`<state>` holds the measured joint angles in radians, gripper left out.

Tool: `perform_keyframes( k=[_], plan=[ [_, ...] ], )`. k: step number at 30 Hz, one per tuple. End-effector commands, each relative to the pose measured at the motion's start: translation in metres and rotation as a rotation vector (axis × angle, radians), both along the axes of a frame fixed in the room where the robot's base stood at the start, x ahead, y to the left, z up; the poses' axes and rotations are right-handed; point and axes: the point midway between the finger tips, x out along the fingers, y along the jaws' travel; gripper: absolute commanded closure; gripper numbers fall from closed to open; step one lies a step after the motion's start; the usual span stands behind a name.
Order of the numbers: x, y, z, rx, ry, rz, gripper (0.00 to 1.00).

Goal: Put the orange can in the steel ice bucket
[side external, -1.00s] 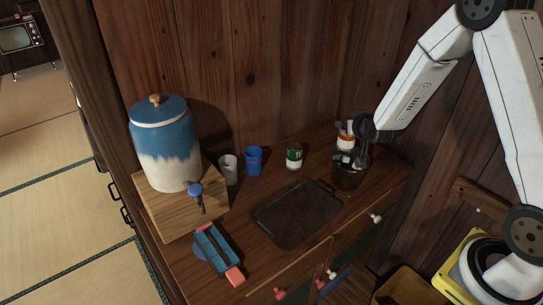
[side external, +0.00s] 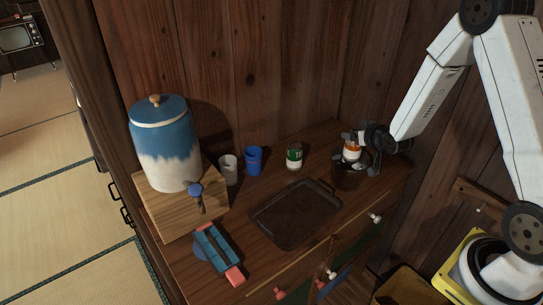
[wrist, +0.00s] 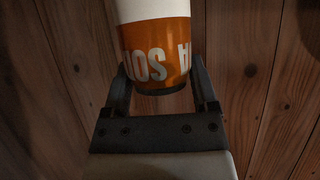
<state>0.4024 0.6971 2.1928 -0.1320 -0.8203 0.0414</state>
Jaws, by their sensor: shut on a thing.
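The orange can (side external: 351,150), with a white upper part, shows at the right of the cabinet top in the side external view. In the wrist view the can (wrist: 155,48) sits between the two fingers of my gripper (wrist: 160,88), its lettering upside down. My gripper (side external: 362,151) is shut on the can.
A green and white can (side external: 294,156), a blue cup (side external: 254,160) and a grey cup (side external: 228,170) stand along the back. A dark tray (side external: 294,214) lies in front. A blue and white jar (side external: 164,145) stands on a wooden block (side external: 158,207) at left.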

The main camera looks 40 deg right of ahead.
Motion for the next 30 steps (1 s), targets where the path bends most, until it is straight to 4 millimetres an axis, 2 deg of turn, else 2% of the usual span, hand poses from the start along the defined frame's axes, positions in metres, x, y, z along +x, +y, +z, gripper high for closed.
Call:
perform_keyframes(
  k=[10, 23, 30],
  plan=[
    [0.000, 0.000, -0.038, -0.001, 0.001, 0.000, 0.99],
    [0.000, 0.000, -0.047, -0.002, -0.001, 0.000, 0.99],
    [0.000, 0.000, -0.068, 0.000, 0.000, -0.001, 0.99]
  ],
)
